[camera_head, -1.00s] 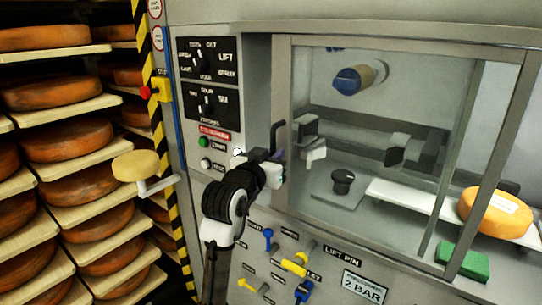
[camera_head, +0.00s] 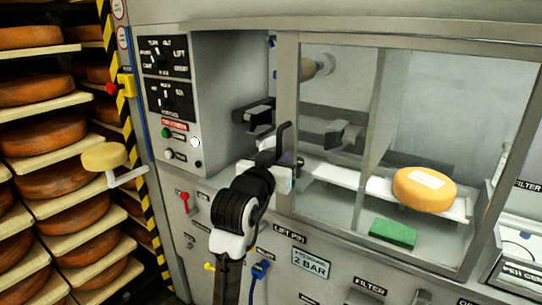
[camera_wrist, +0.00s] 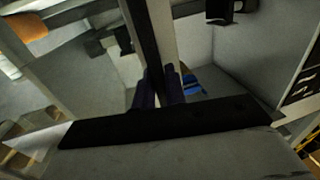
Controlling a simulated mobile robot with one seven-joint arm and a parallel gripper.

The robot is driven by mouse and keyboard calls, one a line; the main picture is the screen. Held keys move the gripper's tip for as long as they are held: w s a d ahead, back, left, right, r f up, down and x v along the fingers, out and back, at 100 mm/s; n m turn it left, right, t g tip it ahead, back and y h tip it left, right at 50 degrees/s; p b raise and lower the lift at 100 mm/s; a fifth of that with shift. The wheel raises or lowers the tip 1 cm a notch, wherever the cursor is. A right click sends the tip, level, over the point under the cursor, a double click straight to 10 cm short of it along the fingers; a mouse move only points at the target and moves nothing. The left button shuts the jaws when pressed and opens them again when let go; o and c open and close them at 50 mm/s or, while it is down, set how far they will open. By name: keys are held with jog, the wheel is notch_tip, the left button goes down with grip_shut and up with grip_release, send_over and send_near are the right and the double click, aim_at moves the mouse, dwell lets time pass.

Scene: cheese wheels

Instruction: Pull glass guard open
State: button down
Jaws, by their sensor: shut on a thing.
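The glass guard (camera_head: 334,130) is a framed clear pane on the front of the machine. It stands partly open, with a gap between its left frame edge and the control panel. Its dark upright handle (camera_head: 284,142) is at that left edge. My gripper (camera_head: 283,168) is at the handle and shut on it. In the wrist view my two dark fingertips (camera_wrist: 162,82) close around the dark handle bar (camera_wrist: 138,30). The exact contact is partly hidden by my gripper's body.
A control panel (camera_head: 168,75) stands left of the opening. Behind the glass are an orange cheese wheel (camera_head: 424,188) on a white board and a green block (camera_head: 393,233). Knobs and levers sit below. A cheese rack (camera_head: 45,120) fills the far left.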

jog(key=shift+s+d, duration=0.65)
jog(key=shift+d, duration=0.3)
jog(key=shift+s+d, duration=0.65)
jog(key=shift+d, duration=0.25)
jog(key=c, duration=1.6)
grip_release()
jog(key=shift+o, duration=0.2)
jog(key=b+v, duration=0.7)
jog(key=v, duration=0.6)
jog(key=shift+s+a+b, duration=0.15)
jog(key=shift+s+b, duration=0.2)
jog(key=shift+b, duration=0.05)
jog(key=shift+a+r, duration=0.1)
